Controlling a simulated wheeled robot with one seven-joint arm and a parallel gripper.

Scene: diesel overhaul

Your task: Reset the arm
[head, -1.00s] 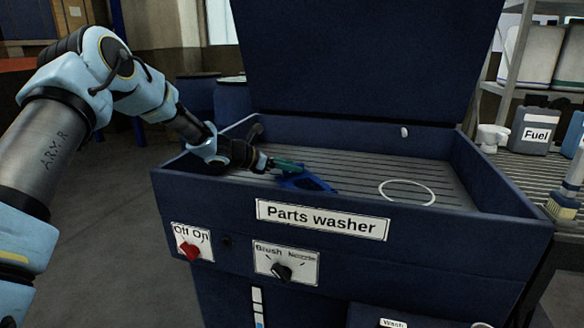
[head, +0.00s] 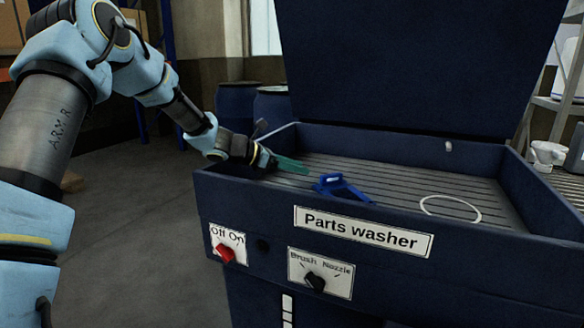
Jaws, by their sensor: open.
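My arm reaches in from the left, and my gripper (head: 290,165) is over the left part of the parts washer (head: 262,210). The gripper's green fingers point right, a little above the slatted basin. The gripper is open, and nothing shows between its fingers. A blue part (head: 342,188) lies on the slats just right of the fingertips, with a visible gap between them.
A white ring (head: 450,207) lies on the slats at the right. The washer's raised lid (head: 420,65) stands behind the basin. Its front has a red knob (head: 226,254) and a black knob (head: 315,282). Barrels (head: 238,105) stand behind. The floor at left is mostly clear.

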